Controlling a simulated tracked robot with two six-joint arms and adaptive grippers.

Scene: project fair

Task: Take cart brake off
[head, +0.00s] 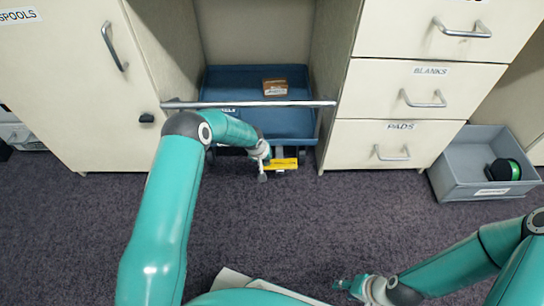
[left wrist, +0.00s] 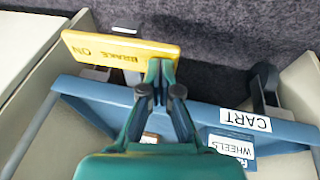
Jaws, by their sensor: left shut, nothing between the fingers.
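The blue cart (head: 225,78) stands in the recess between two cabinets; its edge with a CART label crosses the left wrist view (left wrist: 200,112). The yellow brake plate (head: 287,164) is low at the cart's front. In the left wrist view the plate (left wrist: 100,45) reads BRAKE ON. My left gripper (left wrist: 160,72) is shut and empty, its tips over the plate's right end; I cannot tell whether they touch it. In the head view the left gripper (head: 264,168) is at the plate's left end. My right gripper (head: 347,284) is low over the floor, its fingers unclear.
A silver bar (head: 290,103) crosses in front of the cart, which carries a brown box (head: 275,87). Drawers (head: 395,145) stand to the right, a cabinet (head: 75,110) to the left. A grey bin (head: 450,180) sits far right. The carpet (head: 330,220) in front is mostly clear.

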